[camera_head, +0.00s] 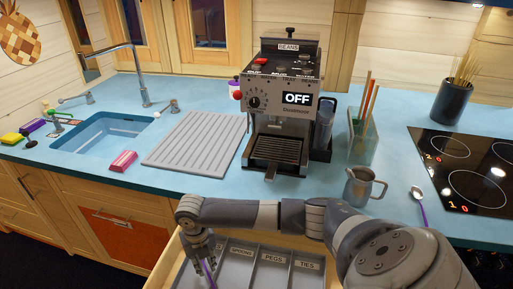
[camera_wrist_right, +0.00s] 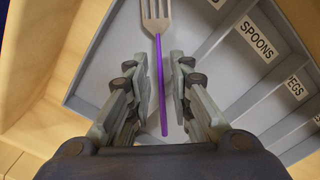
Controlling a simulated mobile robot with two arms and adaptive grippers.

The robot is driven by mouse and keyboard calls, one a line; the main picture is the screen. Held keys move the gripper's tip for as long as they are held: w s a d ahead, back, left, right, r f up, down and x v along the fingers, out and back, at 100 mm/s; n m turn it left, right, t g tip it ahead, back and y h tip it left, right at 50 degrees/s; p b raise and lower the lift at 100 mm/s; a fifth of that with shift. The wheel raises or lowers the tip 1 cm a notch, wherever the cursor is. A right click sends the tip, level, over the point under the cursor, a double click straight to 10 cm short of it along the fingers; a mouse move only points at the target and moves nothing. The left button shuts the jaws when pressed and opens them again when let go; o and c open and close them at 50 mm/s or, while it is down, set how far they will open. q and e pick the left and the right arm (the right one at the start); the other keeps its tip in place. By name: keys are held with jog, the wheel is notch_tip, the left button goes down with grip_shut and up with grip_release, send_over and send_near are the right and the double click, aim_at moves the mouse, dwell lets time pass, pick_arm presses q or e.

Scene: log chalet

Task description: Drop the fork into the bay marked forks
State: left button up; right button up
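The fork (camera_wrist_right: 161,75) has metal tines and a purple handle. In the right wrist view its handle lies between the fingers of my right gripper (camera_wrist_right: 162,70), with a narrow gap on each side. The fingers look parted. In the head view the right gripper (camera_head: 203,254) points down over the leftmost bay of the grey divided tray (camera_head: 237,271), and the purple handle (camera_head: 208,272) shows below it. I cannot tell whether the fork touches the bay floor. The leftmost bay's label is hidden. My left gripper is out of view.
The tray sits in an open wooden drawer (camera_head: 166,264), with labels reading SPOONS (camera_wrist_right: 258,37), PEGS (camera_head: 273,259) and TIES. On the counter above are a coffee machine (camera_head: 282,110), a metal jug (camera_head: 362,188), a purple-handled spoon (camera_head: 419,200) and a drainboard (camera_head: 195,142).

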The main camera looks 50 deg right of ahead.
notch_tip(320, 180, up, 12)
dwell(0.8)
dwell(0.3)
